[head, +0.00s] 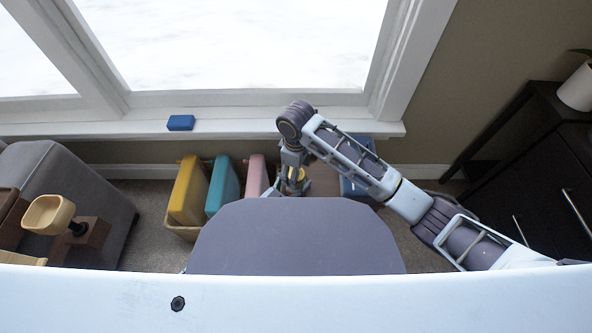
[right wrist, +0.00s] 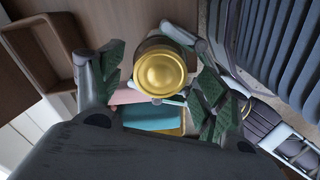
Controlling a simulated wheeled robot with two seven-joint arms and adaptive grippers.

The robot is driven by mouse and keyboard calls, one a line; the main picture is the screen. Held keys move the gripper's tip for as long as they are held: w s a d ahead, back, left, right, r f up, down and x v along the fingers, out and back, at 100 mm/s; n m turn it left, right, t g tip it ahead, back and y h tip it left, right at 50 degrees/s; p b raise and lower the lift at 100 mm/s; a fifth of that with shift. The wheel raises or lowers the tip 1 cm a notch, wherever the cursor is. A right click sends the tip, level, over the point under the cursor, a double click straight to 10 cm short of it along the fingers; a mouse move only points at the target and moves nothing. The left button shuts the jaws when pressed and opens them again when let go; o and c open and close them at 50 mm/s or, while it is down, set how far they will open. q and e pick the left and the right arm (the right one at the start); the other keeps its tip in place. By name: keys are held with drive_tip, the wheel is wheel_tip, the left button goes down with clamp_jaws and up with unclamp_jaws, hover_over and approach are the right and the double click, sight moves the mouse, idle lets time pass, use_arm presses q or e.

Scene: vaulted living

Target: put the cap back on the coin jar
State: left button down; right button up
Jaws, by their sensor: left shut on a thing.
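The gold round cap (right wrist: 160,72) faces the camera in the right wrist view. Just behind it shows a small part of the coin jar (right wrist: 153,43); I cannot tell whether cap and jar touch. My right gripper (right wrist: 157,85) is open, its green-padded fingers on either side of the cap with gaps. In the head view the right gripper (head: 290,178) points down beside a yellow bit of the cap (head: 298,176). My left gripper (right wrist: 178,65) reaches in from the lower right of the wrist view, its grey fingers shut around the jar. In the head view it is mostly hidden.
A bin holds yellow (head: 188,190), teal (head: 222,182) and pink (head: 255,175) upright pieces, left of the right gripper. A blue box (head: 357,182) stands to the right. An open wooden tray (right wrist: 38,50) and ribbed grey panel (right wrist: 285,50) flank the jar.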

drive_tip(key=shift+r, duration=0.15)
wheel_tip(320, 180, up, 12)
idle(1.1)
use_arm(q)
drive_tip(key=shift+c, duration=1.6)
unclamp_jaws()
drive_tip(key=shift+s+a, duration=0.15)
drive_tip(key=v, duration=1.1)
drive_tip(key=shift+s+a, duration=0.2)
drive_tip(key=shift+s, duration=0.05)
use_arm(e)
drive_tip(key=shift+f, duration=0.2)
